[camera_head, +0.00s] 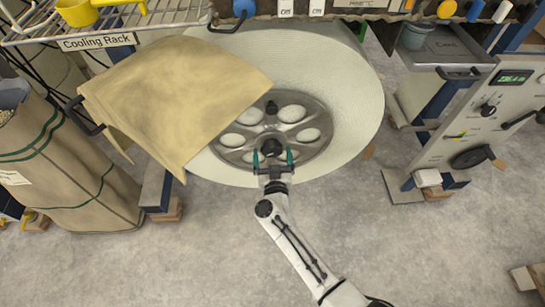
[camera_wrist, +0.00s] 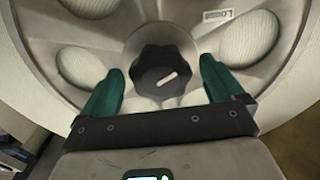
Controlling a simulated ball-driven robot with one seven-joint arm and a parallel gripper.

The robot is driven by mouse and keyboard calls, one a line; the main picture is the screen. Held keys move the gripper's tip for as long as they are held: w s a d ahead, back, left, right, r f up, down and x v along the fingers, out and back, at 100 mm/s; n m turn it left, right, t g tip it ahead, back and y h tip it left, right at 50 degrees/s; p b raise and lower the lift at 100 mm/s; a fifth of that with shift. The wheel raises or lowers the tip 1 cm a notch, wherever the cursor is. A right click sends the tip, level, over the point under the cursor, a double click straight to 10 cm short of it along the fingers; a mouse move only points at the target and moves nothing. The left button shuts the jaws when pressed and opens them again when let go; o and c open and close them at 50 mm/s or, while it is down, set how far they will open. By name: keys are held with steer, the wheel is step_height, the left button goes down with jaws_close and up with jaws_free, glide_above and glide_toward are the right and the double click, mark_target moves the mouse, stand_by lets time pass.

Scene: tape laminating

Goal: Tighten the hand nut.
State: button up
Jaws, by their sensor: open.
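The hand nut (camera_wrist: 162,72) is a black, lobed knob with a white line on its face. It sits at the centre of the grey metal hub plate (camera_wrist: 110,32). In the head view the hand nut (camera_head: 271,147) is at the middle of the large cream tape roll (camera_head: 345,110). My gripper (camera_head: 272,158) has green fingers and is open in front of the nut. In the wrist view my gripper (camera_wrist: 155,85) has one finger on each side of the nut, with visible gaps. Whether the fingertips reach the nut's depth is hard to tell.
A tan cloth (camera_head: 175,95) hangs over the roll's left part. A wire cooling rack (camera_head: 120,25) is at upper left, and a large brown sack (camera_head: 65,170) stands at left. A control panel (camera_head: 480,110) is at right. The floor (camera_head: 180,260) in front is mostly clear.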

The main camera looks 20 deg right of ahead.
steer(key=shift+w, duration=0.15)
steer(key=shift+c, duration=0.2)
steer(key=c, duration=1)
